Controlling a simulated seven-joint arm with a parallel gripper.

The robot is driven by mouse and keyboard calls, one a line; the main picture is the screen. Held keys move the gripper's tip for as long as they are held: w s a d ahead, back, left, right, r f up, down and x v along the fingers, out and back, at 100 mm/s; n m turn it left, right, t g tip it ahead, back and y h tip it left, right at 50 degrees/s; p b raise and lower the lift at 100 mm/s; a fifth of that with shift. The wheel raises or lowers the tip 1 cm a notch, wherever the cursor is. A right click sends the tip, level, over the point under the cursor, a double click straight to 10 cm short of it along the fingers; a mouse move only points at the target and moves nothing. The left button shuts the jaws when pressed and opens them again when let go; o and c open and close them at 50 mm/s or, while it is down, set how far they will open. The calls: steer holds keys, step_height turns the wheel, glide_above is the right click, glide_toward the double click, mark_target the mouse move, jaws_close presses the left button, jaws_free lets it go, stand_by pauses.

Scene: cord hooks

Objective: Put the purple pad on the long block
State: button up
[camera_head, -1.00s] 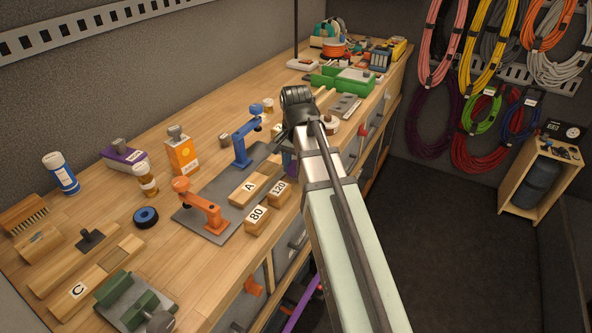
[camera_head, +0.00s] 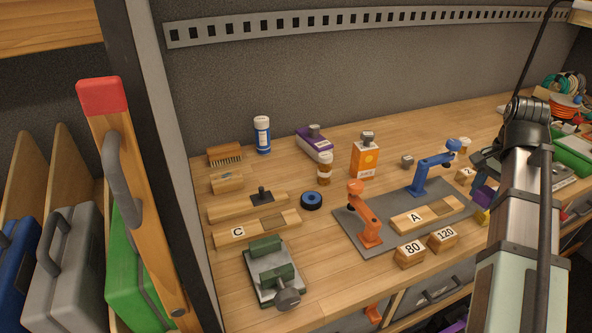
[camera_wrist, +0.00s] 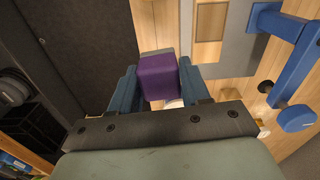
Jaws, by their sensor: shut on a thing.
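My gripper (camera_wrist: 158,92) is shut on the purple pad (camera_wrist: 158,74), a small purple block between its two bluish fingers. In the head view the pad (camera_head: 482,197) shows partly, beneath my gripper at the right, past the grey mat's right end. Several long wooden blocks are in view. Block A (camera_head: 402,223) lies on the grey mat between the orange and blue clamps, with a darker patch on top. Block C (camera_head: 255,233) lies at the left with a similar patch. Another long block (camera_head: 225,212) behind it carries a dark knobbed piece. The pad is apart from all these blocks.
An orange clamp (camera_head: 366,222) and a blue clamp (camera_head: 430,168) stand on the grey mat (camera_head: 350,220). Blocks 80 (camera_head: 409,256) and 120 (camera_head: 442,239) sit at the front edge. A green vise (camera_head: 270,270) stands front left. A black tape roll (camera_head: 311,201) lies mid-bench.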

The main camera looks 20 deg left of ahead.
steer(key=w+d+n, duration=0.2)
steer(key=n, duration=0.1)
step_height(320, 180, up, 4)
steer(key=n, duration=1.4)
glide_above(226, 176)
steer(key=shift+f, duration=4.85)
steer(key=shift+f, duration=0.1)
